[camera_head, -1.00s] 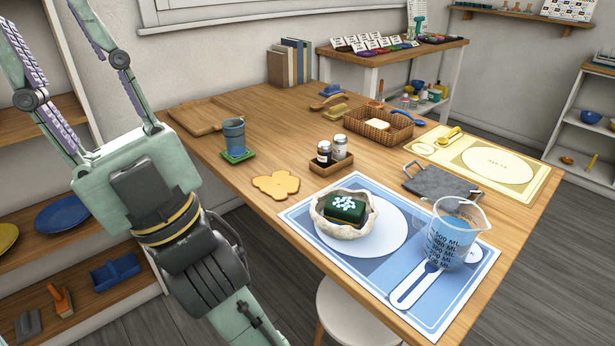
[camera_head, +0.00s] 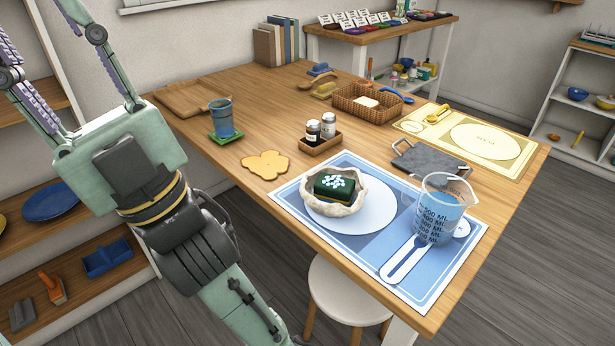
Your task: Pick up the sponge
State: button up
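A dark green block with a white pattern on top and a yellowish lower edge, apparently the sponge (camera_head: 333,184), sits in a rough cream bowl (camera_head: 340,209). The bowl stands on a white plate shape on a blue placemat (camera_head: 318,237). My gripper (camera_head: 48,40) is at the upper left, well apart from the sponge, pointing up and away from the table. Its fingers are spread with nothing seen between them; their tips are cut off by the frame edge.
A clear measuring jug (camera_head: 438,214) and a blue-and-white spoon shape (camera_head: 404,258) are right of the bowl. A stool (camera_head: 345,295) is under the table edge.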

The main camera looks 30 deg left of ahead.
aim_at(331, 187)
jog(key=j+u, duration=0.25)
jog(key=j, duration=0.25)
jog(key=i+j+u, duration=0.1)
jog(key=j+u, duration=0.2)
jog(key=j, duration=0.15)
jog(key=i, duration=0.5)
